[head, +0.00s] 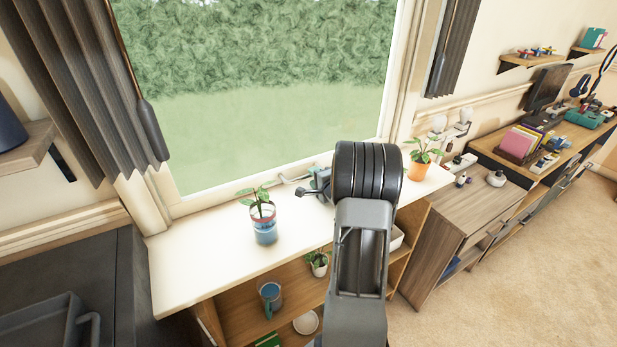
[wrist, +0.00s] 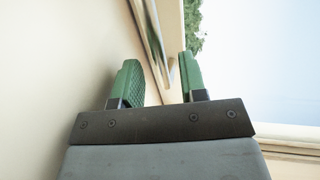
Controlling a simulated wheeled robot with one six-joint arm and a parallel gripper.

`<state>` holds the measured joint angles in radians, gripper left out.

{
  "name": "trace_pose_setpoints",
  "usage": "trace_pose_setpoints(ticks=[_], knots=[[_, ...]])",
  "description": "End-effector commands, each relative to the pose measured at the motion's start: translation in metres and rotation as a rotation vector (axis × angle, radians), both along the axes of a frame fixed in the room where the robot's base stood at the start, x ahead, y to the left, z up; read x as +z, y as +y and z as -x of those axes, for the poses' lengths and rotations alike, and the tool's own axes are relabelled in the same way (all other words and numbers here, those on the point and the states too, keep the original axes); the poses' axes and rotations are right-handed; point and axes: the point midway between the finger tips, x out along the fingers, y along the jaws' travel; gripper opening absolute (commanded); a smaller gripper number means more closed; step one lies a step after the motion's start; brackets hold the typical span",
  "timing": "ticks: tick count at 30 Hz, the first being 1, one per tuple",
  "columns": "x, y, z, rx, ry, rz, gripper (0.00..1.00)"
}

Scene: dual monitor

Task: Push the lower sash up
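The window's lower sash has a pale bottom rail (head: 240,185) just above the white sill. Green hedge and lawn show through its glass. A small handle-like piece (head: 294,179) is on the rail, close left of my gripper (head: 320,181), which is mostly hidden behind my arm. In the wrist view, the two green fingers of my gripper (wrist: 160,75) stand apart with nothing clasped between them. A shiny metal bar (wrist: 153,38) lies beyond the fingertips, in the gap between them. I cannot tell whether either finger touches it.
A plant in an orange pot (head: 420,172) stands to the right. Dark curtains (head: 80,80) hang beside the window. Open shelves with a mug (head: 270,295) are below.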

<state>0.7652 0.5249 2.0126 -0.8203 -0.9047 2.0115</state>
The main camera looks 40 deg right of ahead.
Motion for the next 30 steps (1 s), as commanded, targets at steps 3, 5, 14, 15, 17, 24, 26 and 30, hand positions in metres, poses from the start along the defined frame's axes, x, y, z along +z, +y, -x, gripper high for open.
trace_pose_setpoints(ticks=[3, 5, 14, 15, 17, 24, 26, 30], knots=[[-0.003, -0.001, -0.013, 0.002, 0.0, 0.0, 0.39], [-0.004, -0.002, -0.018, 0.002, 0.0, 0.0, 0.39], [-0.005, -0.003, -0.026, 0.001, 0.0, 0.001, 0.39], [-0.005, -0.003, -0.026, 0.001, 0.0, 0.001, 0.39], [-0.005, -0.003, -0.026, 0.001, 0.0, 0.001, 0.39], [-0.005, -0.002, -0.026, 0.002, 0.0, 0.001, 0.23], [-0.005, -0.002, -0.026, 0.002, 0.0, 0.001, 0.17], [-0.005, -0.002, -0.026, 0.002, 0.0, 0.001, 0.03]])
